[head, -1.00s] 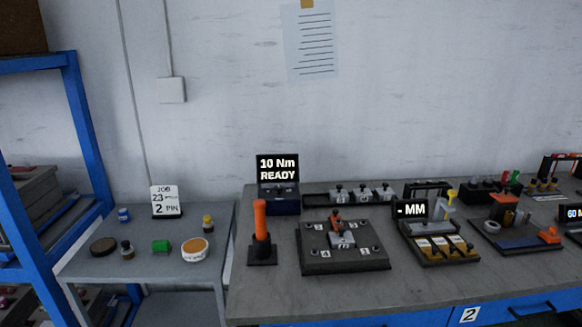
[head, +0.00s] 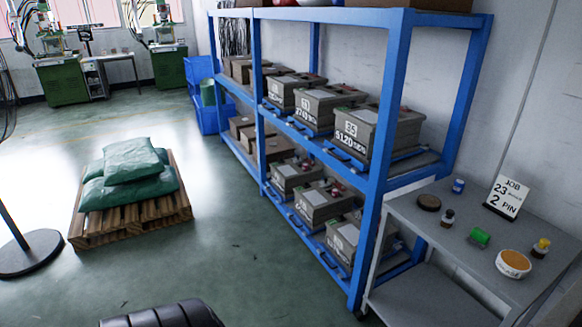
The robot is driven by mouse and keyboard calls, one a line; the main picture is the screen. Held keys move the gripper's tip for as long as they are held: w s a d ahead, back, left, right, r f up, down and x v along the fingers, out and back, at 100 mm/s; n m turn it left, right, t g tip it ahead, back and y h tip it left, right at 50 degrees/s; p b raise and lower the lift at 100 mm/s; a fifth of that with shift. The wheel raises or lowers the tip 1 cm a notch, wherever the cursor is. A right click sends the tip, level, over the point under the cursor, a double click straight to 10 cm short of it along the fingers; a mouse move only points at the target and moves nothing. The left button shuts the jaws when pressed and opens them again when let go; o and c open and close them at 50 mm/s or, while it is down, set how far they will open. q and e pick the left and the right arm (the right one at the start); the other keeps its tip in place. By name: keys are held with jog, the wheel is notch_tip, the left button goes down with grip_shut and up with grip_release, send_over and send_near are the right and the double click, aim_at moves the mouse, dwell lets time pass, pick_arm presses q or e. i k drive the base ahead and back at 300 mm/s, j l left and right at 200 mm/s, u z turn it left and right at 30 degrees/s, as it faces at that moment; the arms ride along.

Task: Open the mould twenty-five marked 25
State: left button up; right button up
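Neither of my grippers is in view.
More moulds (head: 322,203) fill the lower shelf. A grey side table (head: 425,262) holds a job card (head: 508,197) reading 23 and 2 PIN, and several small containers. A pallet (head: 130,222) with green sacks (head: 130,178) stands at the left. The floor between is clear.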

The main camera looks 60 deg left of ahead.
aim_at(340, 246)
jog(key=u, duration=1.45)
jog(key=i+j+z, duration=0.15)
jog(key=i, duration=0.15)
